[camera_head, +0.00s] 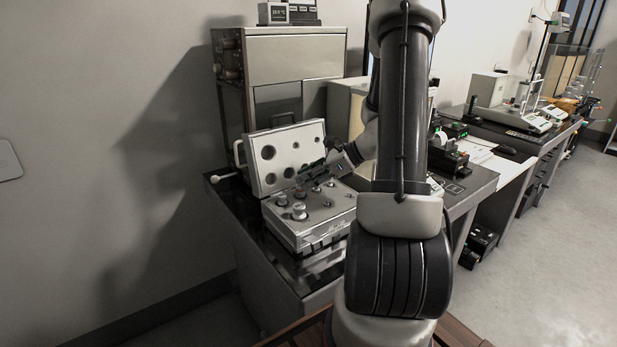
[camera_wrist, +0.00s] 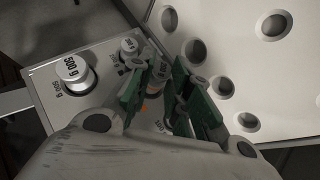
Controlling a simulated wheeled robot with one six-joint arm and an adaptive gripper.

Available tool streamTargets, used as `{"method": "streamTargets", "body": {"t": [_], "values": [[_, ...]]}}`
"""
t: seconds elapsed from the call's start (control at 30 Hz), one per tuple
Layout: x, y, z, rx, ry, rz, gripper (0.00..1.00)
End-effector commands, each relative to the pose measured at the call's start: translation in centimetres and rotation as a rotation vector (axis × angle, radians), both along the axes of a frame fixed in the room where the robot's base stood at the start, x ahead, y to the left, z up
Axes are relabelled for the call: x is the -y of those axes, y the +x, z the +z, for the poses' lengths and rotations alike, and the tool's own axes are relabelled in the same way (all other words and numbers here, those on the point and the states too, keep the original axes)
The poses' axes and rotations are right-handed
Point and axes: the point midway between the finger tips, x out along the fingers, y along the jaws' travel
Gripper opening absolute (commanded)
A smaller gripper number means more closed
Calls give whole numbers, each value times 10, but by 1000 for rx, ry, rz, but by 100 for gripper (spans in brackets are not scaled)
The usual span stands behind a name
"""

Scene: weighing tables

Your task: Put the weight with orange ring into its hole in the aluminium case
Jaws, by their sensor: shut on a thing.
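The aluminium case stands open on the dark bench, its lid (camera_head: 286,157) raised at the back and its base (camera_head: 310,226) holding several weights. My gripper (camera_head: 306,178) is low over the back of the base, in front of the lid. In the wrist view the green-padded fingers of my gripper (camera_wrist: 157,95) are closed around a small pale weight (camera_wrist: 158,88), mostly hidden by them. A bit of orange shows low between the fingers. I cannot tell whether the weight touches the case. A large 500 g weight (camera_wrist: 74,70) sits in the base at left.
Another weight (camera_wrist: 129,46) stands close beside the fingers. The lid with round recesses (camera_wrist: 194,50) rises close on the other side. A metal cabinet (camera_head: 293,58) stands behind the case. More instruments (camera_head: 508,110) stand on tables at right.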

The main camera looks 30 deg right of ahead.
Motion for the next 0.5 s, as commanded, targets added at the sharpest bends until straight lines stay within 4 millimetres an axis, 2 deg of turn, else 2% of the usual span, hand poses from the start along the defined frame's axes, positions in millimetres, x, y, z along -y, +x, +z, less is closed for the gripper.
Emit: {"method": "streamTargets", "body": {"t": [0.5], "values": [[0,0,-16,0,0,1,0]]}}
